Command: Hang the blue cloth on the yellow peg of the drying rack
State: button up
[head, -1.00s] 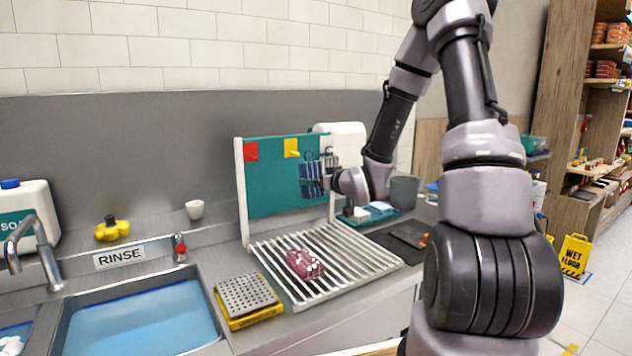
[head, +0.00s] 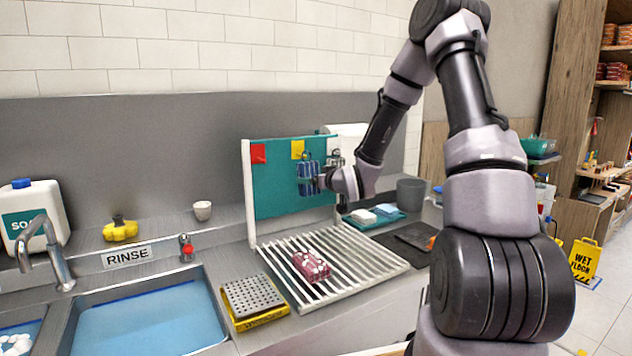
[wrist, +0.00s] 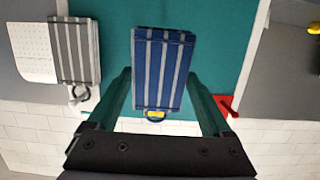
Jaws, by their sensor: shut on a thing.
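The blue cloth (head: 308,178) with grey stripes hangs upright in front of the drying rack's teal board (head: 275,193), just below and right of the yellow plate of the yellow peg (head: 297,149). My gripper (head: 320,182) is shut on it. In the wrist view, which shows the scene upside down, the blue cloth (wrist: 163,70) lies between my two fingertips (wrist: 158,78). Its dark loop is at the yellow peg (wrist: 155,114). I cannot tell whether the loop is around the peg or only in front of it.
A red plate (head: 258,153) is left of the yellow one. A grey striped cloth (wrist: 74,48) hangs on the other side, beside my gripper. Below are the slatted rack (head: 345,262) with a dark red cloth (head: 311,266), and the sink (head: 140,320) at left.

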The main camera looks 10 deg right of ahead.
jog(key=shift+r+x, duration=0.25)
jog(key=shift+x, duration=1.6)
jog(key=shift+f, duration=0.2)
